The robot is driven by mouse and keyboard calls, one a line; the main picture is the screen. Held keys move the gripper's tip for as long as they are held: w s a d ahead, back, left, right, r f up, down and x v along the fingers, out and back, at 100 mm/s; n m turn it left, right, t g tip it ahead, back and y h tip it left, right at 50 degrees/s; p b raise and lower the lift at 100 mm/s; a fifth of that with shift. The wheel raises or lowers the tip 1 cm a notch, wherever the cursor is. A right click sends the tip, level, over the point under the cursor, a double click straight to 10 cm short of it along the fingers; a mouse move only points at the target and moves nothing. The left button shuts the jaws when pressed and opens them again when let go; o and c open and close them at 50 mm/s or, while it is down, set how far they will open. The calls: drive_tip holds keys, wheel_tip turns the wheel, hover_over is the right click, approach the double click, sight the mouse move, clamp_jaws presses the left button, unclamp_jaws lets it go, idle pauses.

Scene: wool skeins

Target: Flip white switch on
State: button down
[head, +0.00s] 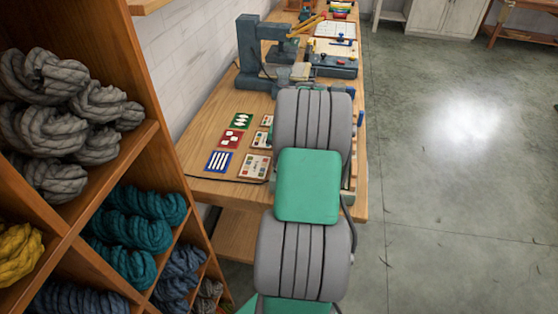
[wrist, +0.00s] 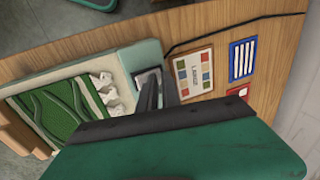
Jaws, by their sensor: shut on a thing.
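In the wrist view a device with a cream casing and a green patterned panel (wrist: 50,115) lies on the wooden bench. Its teal end (wrist: 140,60) holds a small pale part (wrist: 148,78), which looks like the white switch. My gripper (wrist: 160,85) has its dark fingers at this part and is shut on it. The fingers cover much of the part, so I cannot tell which way it is set. In the head view my own arm hides the gripper and most of the device.
Cards (head: 255,166) lie flat on the bench (head: 235,105) left of my arm. A blue-grey machine (head: 250,50) stands farther back. A wooden shelf (head: 150,110) with wool skeins is close on the left. The floor (head: 450,190) on the right is clear.

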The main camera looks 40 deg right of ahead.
drive_tip(key=shift+s+a+f, duration=0.15)
drive_tip(key=shift+s+f, duration=0.4)
drive_tip(key=shift+f, duration=0.15)
drive_tip(key=w+p+v, duration=0.1)
drive_tip(key=v, duration=0.6)
drive_tip(key=w+a+p+v, duration=0.1)
drive_tip(key=v, duration=0.7)
drive_tip(key=shift+w+r+n+p, duration=0.3)
drive_tip(key=shift+w+r+p, duration=0.1)
drive_tip(key=shift+w, duration=0.4)
